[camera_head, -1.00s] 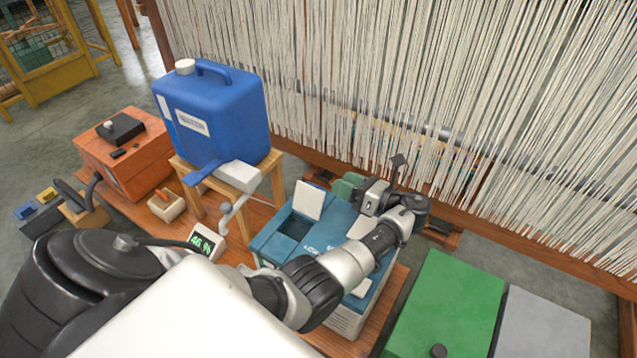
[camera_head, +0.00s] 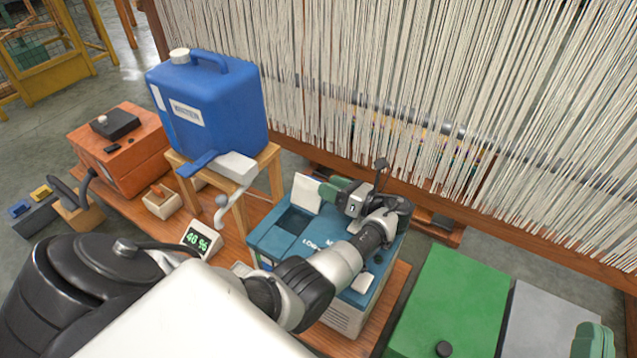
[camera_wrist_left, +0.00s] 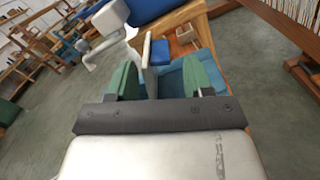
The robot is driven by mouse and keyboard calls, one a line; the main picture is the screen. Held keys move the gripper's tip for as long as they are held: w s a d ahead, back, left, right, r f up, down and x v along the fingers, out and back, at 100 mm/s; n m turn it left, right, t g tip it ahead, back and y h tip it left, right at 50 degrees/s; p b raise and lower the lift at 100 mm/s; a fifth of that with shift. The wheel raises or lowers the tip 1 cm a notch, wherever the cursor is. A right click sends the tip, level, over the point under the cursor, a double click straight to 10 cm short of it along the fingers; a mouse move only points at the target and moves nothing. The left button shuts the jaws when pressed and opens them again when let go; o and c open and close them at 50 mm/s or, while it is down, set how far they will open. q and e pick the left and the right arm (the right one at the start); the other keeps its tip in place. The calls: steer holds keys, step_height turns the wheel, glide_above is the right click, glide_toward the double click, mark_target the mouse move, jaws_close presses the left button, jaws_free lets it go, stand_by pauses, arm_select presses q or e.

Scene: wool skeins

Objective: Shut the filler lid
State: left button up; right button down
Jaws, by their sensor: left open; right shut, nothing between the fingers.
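The teal and white machine (camera_head: 270,241) stands on the low wooden platform. Its white filler lid (camera_head: 306,195) stands open and upright at the back edge of the dark filler opening (camera_head: 294,221). My left gripper (camera_head: 329,190), with green fingers, is open just right of the lid and behind the opening. In the left wrist view, the lid (camera_wrist_left: 147,68) shows edge-on between the spread fingers (camera_wrist_left: 162,78), nearer the left one; I cannot tell if it touches. My right gripper (camera_head: 592,341) is shut and empty at the bottom right corner, partly cut off.
A blue water canister (camera_head: 210,125) on a wooden stand (camera_head: 268,165) has its tap and spout left of the machine. White loom threads (camera_head: 450,80) hang behind. Green (camera_head: 450,300) and grey (camera_head: 545,325) boxes stand at right.

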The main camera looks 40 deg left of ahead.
mark_target(318, 181)
arm_select(q)
steer(key=shift+s+a, duration=0.2)
steer(key=shift+a, duration=1.85)
arm_select(e)
steer(key=shift+s+a+r+t+y, duration=0.1)
steer(key=shift+s+r+t+y, duration=0.1)
steer(key=shift+r+t, duration=0.25)
steer(key=shift+s+r+t+y, duration=0.2)
steer(key=shift+r+t, duration=0.15)
steer(key=shift+r, duration=0.05)
arm_select(q)
steer(key=shift+c, duration=0.5)
steer(key=shift+r, duration=0.1)
jaws_close()
arm_select(e)
steer(key=shift+s, duration=0.1)
